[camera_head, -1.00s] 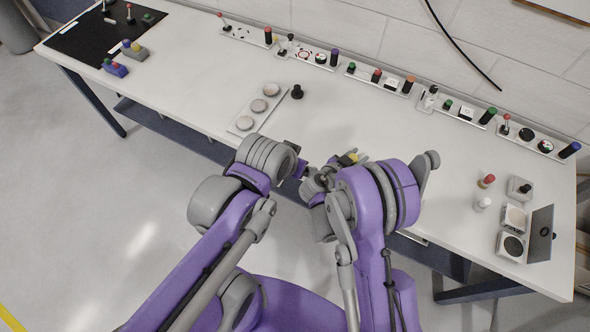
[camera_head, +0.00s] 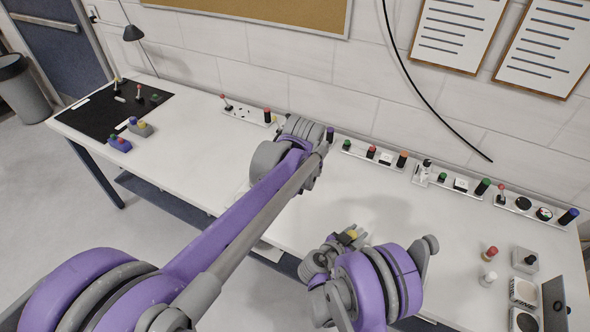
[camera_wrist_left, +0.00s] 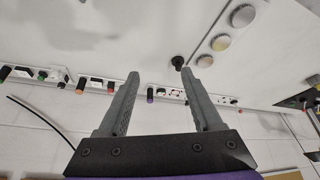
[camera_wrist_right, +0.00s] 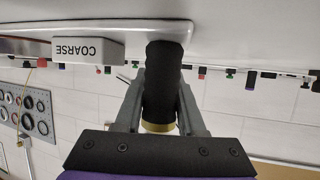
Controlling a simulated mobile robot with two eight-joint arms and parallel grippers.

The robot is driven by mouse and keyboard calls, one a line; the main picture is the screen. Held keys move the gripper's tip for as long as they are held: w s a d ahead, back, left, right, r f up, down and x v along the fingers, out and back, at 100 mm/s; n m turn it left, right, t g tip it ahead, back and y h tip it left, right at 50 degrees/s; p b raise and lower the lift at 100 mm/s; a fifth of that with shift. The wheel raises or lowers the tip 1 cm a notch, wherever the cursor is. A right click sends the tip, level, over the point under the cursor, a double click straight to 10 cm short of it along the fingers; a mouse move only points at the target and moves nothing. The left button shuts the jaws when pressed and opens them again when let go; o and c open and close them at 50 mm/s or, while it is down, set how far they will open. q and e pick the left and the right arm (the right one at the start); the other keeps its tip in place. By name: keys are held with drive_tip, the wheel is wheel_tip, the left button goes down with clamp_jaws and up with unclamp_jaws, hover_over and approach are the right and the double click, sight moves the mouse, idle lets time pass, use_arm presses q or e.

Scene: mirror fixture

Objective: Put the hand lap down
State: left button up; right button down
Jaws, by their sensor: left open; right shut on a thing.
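The hand lap appears to be the thick black cylinder with a brass-coloured end (camera_wrist_right: 163,80) in the right wrist view. My right gripper (camera_wrist_right: 160,100) is shut on it, one finger on each side. Its far end meets or overlaps a pale plate (camera_wrist_right: 120,27); I cannot tell whether it touches it. In the head view my right gripper (camera_head: 352,237) is low over the front of the table, with a bit of yellow showing. My left gripper (camera_wrist_left: 165,95) is open and empty, over the table. In the head view its fingers are hidden behind my arm.
A block reading COARSE (camera_wrist_right: 87,50) sits by the pale plate. A tray with three discs (camera_wrist_left: 221,43) and a black knob (camera_wrist_left: 177,62) lie near my left gripper. Small fixtures line the wall. A red-topped post (camera_head: 489,253) stands right. The table's middle right is clear.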

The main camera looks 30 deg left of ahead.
use_arm(q)
drive_tip(key=w+a+f+n, duration=0.1)
drive_tip(key=w+a+f, duration=0.3)
drive_tip(key=w+f, duration=0.1)
drive_tip(key=w+a+f+n+g+y, duration=0.1)
drive_tip(key=w+a+f+n, duration=0.1)
drive_tip(key=w+a+f, duration=0.2)
drive_tip(key=w+a+f+n, duration=0.1)
drive_tip(key=w+a+f, duration=0.3)
drive_tip(key=w+f, duration=0.4)
drive_tip(key=shift+w+a+f+n+g+y, duration=0.1)
drive_tip(key=shift+w+n+g+y, duration=0.25)
drive_tip(key=shift+w, duration=0.6)
drive_tip(key=shift+x, duration=2.9)
drive_tip(key=shift+s, duration=0.15)
clamp_jaws()
